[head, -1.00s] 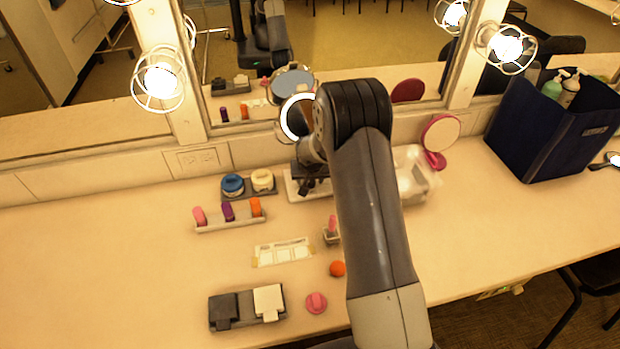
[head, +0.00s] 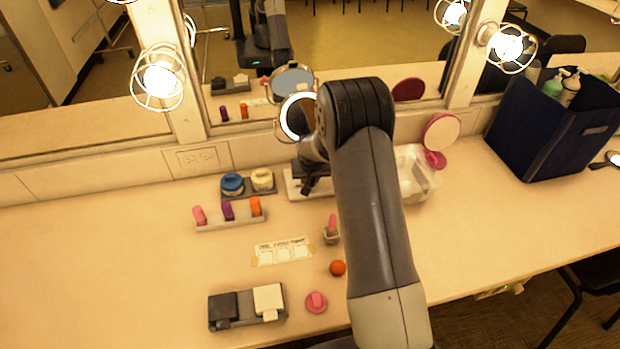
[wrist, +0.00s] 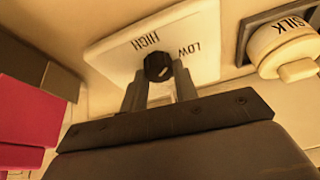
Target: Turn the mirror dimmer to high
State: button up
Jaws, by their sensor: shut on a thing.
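The mirror dimmer is a white plate (wrist: 205,35) printed HIGH and LOW, with a round black knob (wrist: 158,67) at its lower edge in the wrist view. My gripper (wrist: 159,84) has one finger on each side of the knob and is shut on it. A small pale mark shows on the knob, but I cannot tell clearly which word it points to. In the head view my gripper (head: 312,183) is low over the white dimmer plate (head: 293,190), and my arm and gripper hide the knob and much of the plate.
A round lit mirror (head: 298,117) stands just behind. Blue and cream jars (head: 232,184) and a lipstick rack (head: 230,219) are to the left. A clear bin (head: 418,175) and pink hand mirror (head: 440,133) are to the right. The counter's left front is mostly clear.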

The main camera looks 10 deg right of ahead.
jog(key=shift+f+n+y+b, duration=0.2)
jog(key=shift+n+y+b, duration=0.2)
jog(key=shift+n+b, duration=0.75)
jog(key=n+y+b, duration=0.1)
jog(key=n+b, duration=0.2)
jog(key=b, duration=0.1)
jog(key=shift+w+d+f, duration=0.1)
jog(key=n+b, duration=0.1)
jog(key=b, duration=0.1)
jog(key=shift+n+y+b, duration=0.35)
jog(key=shift+y+b, duration=0.05)
jog(key=shift+r+n+g+y+b, duration=0.15)
jog(key=shift+n+g+y+b, duration=0.15)
jog(key=shift+n+b, duration=0.45)
jog(key=shift+r+n+g+y+b, duration=0.2)
jog(key=shift+n+g+b, duration=0.1)
jog(key=shift+n+b, duration=0.45)
jog(key=o, duration=1)
jog(key=v, duration=1.1)
jog(key=shift+f, duration=0.1)
